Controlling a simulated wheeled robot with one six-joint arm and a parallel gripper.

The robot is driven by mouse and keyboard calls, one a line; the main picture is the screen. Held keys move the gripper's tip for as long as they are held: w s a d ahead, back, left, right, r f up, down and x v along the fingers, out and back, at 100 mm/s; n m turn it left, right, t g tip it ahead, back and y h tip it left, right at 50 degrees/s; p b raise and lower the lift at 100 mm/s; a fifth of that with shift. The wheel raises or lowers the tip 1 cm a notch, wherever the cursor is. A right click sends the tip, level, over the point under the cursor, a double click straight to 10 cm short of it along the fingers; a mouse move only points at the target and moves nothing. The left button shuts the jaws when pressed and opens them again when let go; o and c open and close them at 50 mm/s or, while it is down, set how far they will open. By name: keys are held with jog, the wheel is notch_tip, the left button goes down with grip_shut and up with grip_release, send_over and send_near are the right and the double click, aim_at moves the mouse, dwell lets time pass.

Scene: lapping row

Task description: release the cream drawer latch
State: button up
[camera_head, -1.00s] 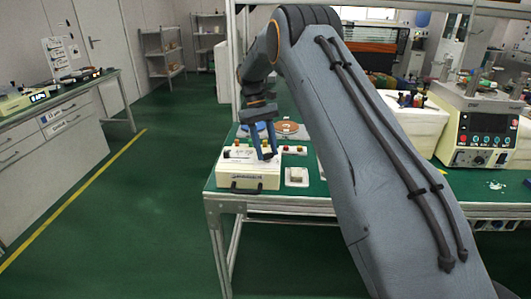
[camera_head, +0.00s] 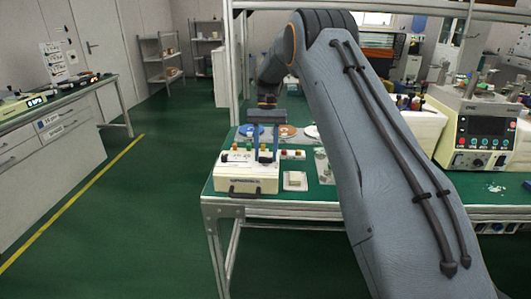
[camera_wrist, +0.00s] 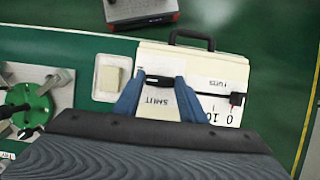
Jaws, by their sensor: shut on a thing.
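The cream drawer box (camera_head: 235,183) sits at the left front corner of the green-topped bench, with a black pull handle (camera_head: 245,191) on its front. In the wrist view its cream top (camera_wrist: 215,65) carries printed labels, partly covered by my fingers. A black latch bar (camera_wrist: 215,91) lies across this top, with a small red piece near its right end. My gripper (camera_head: 264,156) points down over the box. In the wrist view its blue fingers (camera_wrist: 161,80) are shut on the left part of the latch bar, which the fingertips partly hide.
A small tray with a beige block (camera_head: 294,180) stands just right of the box; it also shows in the wrist view (camera_wrist: 110,78). Blue and orange discs (camera_head: 287,131) lie behind. A cream machine with a screen (camera_head: 478,130) stands farther right. The floor left of the bench is clear.

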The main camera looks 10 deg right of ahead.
dwell(0.4)
jog(key=o, duration=1.1)
jog(key=shift+c, duration=0.2)
jog(key=a+b+v, duration=0.1)
jog(key=v, duration=0.6)
jog(key=shift+d+r+b, duration=0.35)
jog(key=shift+d+r, duration=0.1)
jog(key=shift+d, duration=0.1)
jog(key=shift+w, duration=0.1)
jog(key=s+f+n+t, duration=0.1)
jog(key=s+f, duration=0.3)
jog(key=s, duration=1.5)
jog(key=s+a+f+n+t+h+p, duration=0.1)
jog(key=s+f+n+t, duration=0.1)
jog(key=s, duration=1.8)
jog(key=shift+a+f+n+t, duration=0.3)
jog(key=shift+f+t, duration=0.4)
jog(key=shift+f, duration=0.2)
